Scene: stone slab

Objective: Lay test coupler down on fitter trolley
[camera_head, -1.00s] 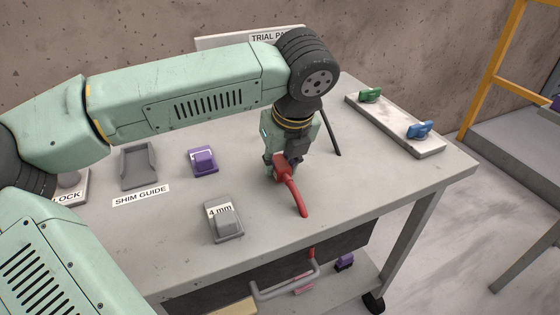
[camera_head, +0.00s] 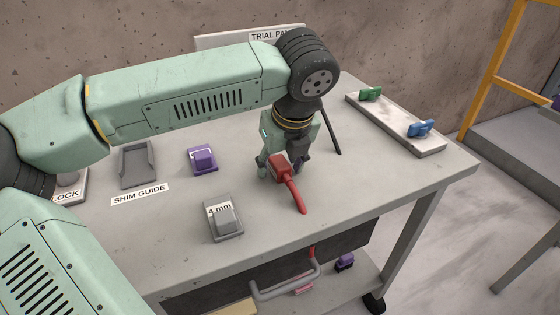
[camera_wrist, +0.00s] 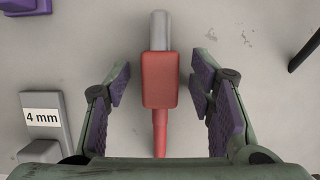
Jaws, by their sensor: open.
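The test coupler, a red body with a red tapering tail and a grey metal end, lies on the trolley top; its red part shows in the head view (camera_head: 284,172) and in the wrist view (camera_wrist: 160,82). The fitter trolley (camera_head: 330,203) is the grey table under it. My gripper (camera_head: 285,166) is directly above the coupler, pointing down. In the wrist view its two purple-padded fingers (camera_wrist: 160,90) stand open on either side of the coupler, with a gap on both sides. The coupler's grey end is hidden in the head view.
A grey 4 mm block (camera_head: 224,218) sits left of the coupler, with a purple block (camera_head: 203,159) behind it. A shim guide (camera_head: 138,165) is farther left. A pale board (camera_head: 397,127) with green and blue pieces lies at right. A dark rod (camera_head: 331,132) is close behind my gripper.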

